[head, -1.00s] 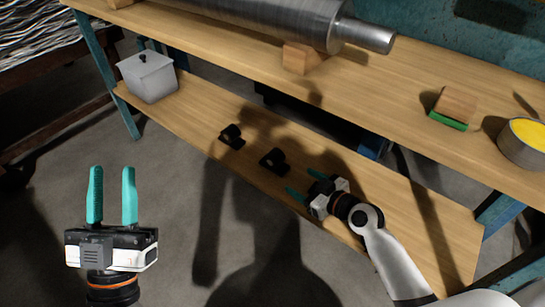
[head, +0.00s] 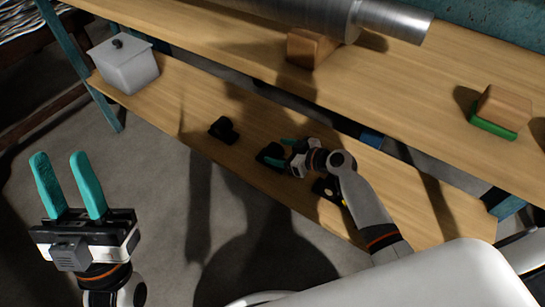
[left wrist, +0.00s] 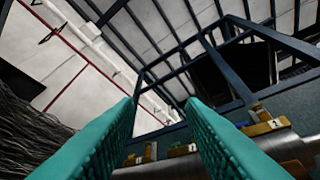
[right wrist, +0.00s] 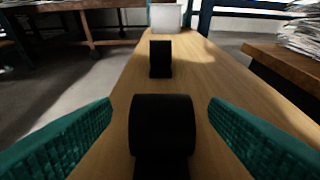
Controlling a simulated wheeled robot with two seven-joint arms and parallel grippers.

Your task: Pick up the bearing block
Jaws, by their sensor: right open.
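Two black bearing blocks stand on the lower wooden shelf. The nearer bearing block (head: 270,154) is right at my right gripper (head: 286,150). In the right wrist view this block (right wrist: 162,125) is between the two teal fingers, with a gap on each side. The farther bearing block (head: 223,130) stands to the left along the shelf; it also shows in the right wrist view (right wrist: 160,59). My right gripper is open. My left gripper (head: 62,180) is raised over the floor, fingers apart and empty, pointing upward in the left wrist view (left wrist: 165,125).
A lidded grey box (head: 126,68) stands at the lower shelf's left end. Another dark object (head: 325,189) is partly hidden by my right arm. The upper shelf above carries a metal roll (head: 300,12), a wooden support (head: 310,48) and a wood-and-green block (head: 500,110).

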